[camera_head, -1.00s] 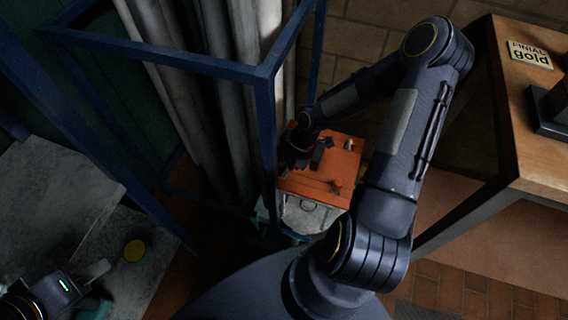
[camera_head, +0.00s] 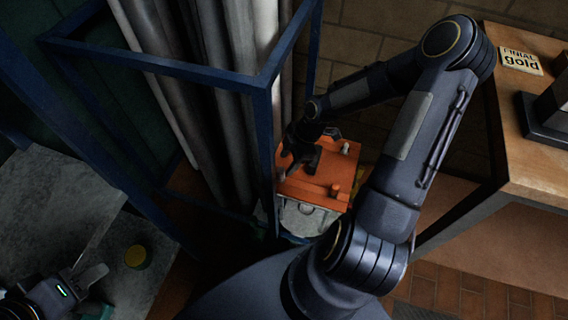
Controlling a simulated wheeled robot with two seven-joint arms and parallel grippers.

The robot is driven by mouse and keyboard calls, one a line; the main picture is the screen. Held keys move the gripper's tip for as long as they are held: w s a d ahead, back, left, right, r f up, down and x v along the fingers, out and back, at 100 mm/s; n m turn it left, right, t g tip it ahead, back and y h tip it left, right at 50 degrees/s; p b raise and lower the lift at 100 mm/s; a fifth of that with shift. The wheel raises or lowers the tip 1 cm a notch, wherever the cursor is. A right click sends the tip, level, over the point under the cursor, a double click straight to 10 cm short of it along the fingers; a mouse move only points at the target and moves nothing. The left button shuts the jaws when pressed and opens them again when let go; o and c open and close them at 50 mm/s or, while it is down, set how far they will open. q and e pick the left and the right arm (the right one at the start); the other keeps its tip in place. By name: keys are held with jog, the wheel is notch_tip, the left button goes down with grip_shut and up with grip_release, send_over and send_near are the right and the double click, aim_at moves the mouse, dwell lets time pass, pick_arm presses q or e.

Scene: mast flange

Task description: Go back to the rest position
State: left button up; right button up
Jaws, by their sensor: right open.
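My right gripper (camera_head: 312,152) is dark and open, above the orange top of a box-like thing (camera_head: 318,192) beside the blue frame. I see nothing between its fingers, but that area is dark. My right arm bends from the bottom centre up to the elbow and back down to the gripper. My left gripper (camera_head: 92,284) is at the bottom left corner, partly cut off by the picture edge. One pale finger shows; whether it is open is unclear.
A blue metal frame (camera_head: 160,58) holding grey pipes (camera_head: 212,110) stands close left of my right gripper.

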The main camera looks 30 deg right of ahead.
jog(key=shift+v, duration=1.05)
jog(key=s+a+r+m+t+h, duration=0.1)
jog(key=s+r+m, duration=0.25)
jog(key=r, duration=0.35)
jog(key=s+r+m+h, duration=0.2)
jog(key=r+m, duration=0.2)
jog(key=r, duration=0.4)
jog(key=s+a+r+m+t+y, duration=0.25)
jog(key=s+a+r+m, duration=0.35)
jog(key=s+r+m, duration=0.3)
notch_tip(320, 180, up, 17)
jog(key=s+p, duration=0.1)
jog(key=p, duration=1.7)
jog(key=shift+s+a+t+p, duration=0.2)
jog(key=shift+s+t+p, duration=0.1)
jog(key=shift+t+p, duration=0.15)
jog(key=shift+r, duration=0.15)
